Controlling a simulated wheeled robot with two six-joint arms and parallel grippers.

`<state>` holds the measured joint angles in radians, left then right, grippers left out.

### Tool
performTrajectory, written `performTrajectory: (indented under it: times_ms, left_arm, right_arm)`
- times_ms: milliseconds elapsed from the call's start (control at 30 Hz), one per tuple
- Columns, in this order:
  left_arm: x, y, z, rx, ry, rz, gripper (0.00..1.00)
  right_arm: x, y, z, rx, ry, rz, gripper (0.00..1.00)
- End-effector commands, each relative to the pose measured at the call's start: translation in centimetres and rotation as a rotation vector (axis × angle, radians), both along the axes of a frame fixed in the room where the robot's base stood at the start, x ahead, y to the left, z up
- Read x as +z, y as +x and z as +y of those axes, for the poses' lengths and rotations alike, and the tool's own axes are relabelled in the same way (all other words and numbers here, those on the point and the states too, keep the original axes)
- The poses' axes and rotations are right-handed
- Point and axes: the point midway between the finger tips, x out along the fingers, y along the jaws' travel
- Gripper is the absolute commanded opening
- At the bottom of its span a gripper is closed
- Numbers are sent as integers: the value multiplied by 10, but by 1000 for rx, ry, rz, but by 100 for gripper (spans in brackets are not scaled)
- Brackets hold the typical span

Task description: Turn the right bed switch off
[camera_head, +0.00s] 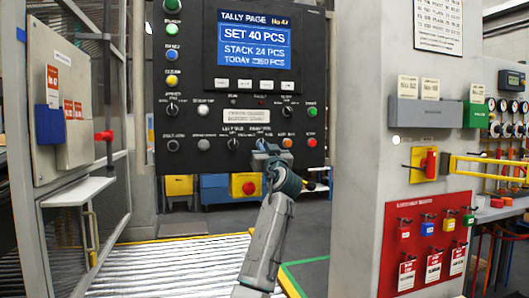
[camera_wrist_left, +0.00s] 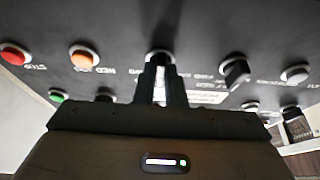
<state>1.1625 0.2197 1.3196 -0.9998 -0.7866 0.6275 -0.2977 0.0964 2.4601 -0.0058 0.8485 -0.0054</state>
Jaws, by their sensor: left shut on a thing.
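The black control panel (camera_head: 210,100) hangs in front of me in the head view. Its bottom row has a black rotary switch (camera_head: 233,144), then the switch at my left gripper, then an orange button (camera_head: 287,143) and a red button (camera_head: 311,142). My left gripper (camera_head: 263,148) reaches up to the panel and is shut on the right bed switch, which it mostly hides. In the left wrist view the two fingers (camera_wrist_left: 161,82) are closed around this switch (camera_wrist_left: 160,57). Its pointer angle is hidden. My right gripper is not in view.
The neighbouring rotary switch (camera_wrist_left: 236,73) and orange button (camera_wrist_left: 84,56) stand close on either side of the fingers. A screen (camera_head: 254,40) is above. A grey pillar (camera_head: 360,120) stands right of the panel, and a roller bed (camera_head: 185,268) lies below.

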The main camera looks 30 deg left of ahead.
Motion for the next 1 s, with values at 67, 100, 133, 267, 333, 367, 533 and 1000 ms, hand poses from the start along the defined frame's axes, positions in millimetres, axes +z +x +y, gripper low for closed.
performTrajectory:
  times_ms: [67, 100, 133, 267, 333, 367, 533, 1000]
  left_arm:
    - [8, -2, 1, -1, 3, -15, 0]
    - [8, -2, 1, -1, 2, -17, 0]
    - [8, -2, 1, -1, 0, -18, 0]
    - [9, -2, 1, -1, -2, -21, 0]
    - [9, -2, 1, -1, -2, -21, 0]
    - [9, -2, 1, -1, -2, -21, 0]
    - [9, -2, 2, -1, -2, -21, 0]
    - [4, -1, 0, 0, -6, -15, 32]
  right_arm:
    - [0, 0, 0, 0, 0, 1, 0]
    - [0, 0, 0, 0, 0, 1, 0]
    - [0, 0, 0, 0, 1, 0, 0]
    - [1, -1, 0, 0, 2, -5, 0]
    - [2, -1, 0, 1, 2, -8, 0]
    - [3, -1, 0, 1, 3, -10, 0]
    - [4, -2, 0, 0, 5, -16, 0]
    - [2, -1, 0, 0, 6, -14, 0]
